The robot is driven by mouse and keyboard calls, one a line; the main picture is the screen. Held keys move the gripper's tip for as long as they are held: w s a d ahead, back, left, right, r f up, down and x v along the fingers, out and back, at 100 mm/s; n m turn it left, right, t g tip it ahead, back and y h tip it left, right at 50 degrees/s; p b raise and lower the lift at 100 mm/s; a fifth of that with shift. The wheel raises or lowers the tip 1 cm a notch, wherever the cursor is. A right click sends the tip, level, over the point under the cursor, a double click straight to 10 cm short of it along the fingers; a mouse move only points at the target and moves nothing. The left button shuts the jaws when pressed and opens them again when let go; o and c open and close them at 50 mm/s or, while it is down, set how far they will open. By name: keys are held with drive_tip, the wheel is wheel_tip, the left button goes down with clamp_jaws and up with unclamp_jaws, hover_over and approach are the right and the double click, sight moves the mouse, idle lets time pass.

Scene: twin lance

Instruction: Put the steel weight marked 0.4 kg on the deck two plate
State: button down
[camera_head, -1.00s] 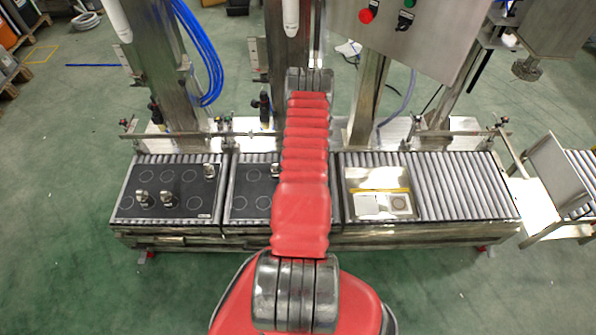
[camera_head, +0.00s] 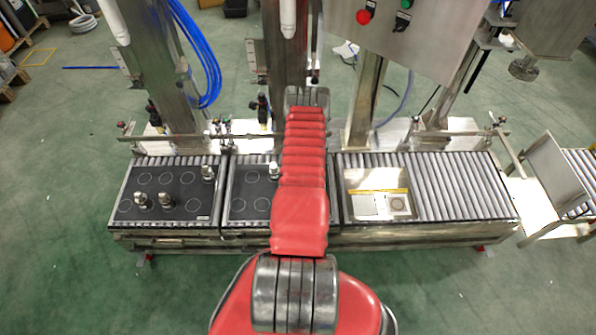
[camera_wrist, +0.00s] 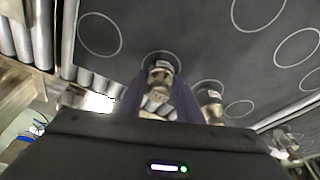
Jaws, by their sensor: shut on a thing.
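In the wrist view my gripper (camera_wrist: 159,88) is shut on a steel weight (camera_wrist: 160,72), with a purple finger on each side. The held weight is over or on a black plate (camera_wrist: 130,25), near a printed ring; I cannot tell whether it touches. Its label is too small to read. A second weight (camera_wrist: 210,97) stands close beside it on the right. In the head view the middle black plate (camera_head: 245,207) carries one visible weight (camera_head: 274,172) beside my arm. My arm hides the gripper and part of this plate there. The left plate (camera_head: 180,208) carries three weights, including one (camera_head: 208,173) at its back right.
A shallow steel tray (camera_head: 352,182) with pale items lies on the rollers (camera_head: 450,190) to the right. Steel posts and a control box (camera_head: 410,35) stand behind the conveyor. Bare rollers lie right of the tray.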

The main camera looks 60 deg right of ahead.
drive_tip(key=c, duration=1.3)
unclamp_jaws()
drive_tip(key=shift+o, duration=0.2)
drive_tip(key=v, duration=1.2)
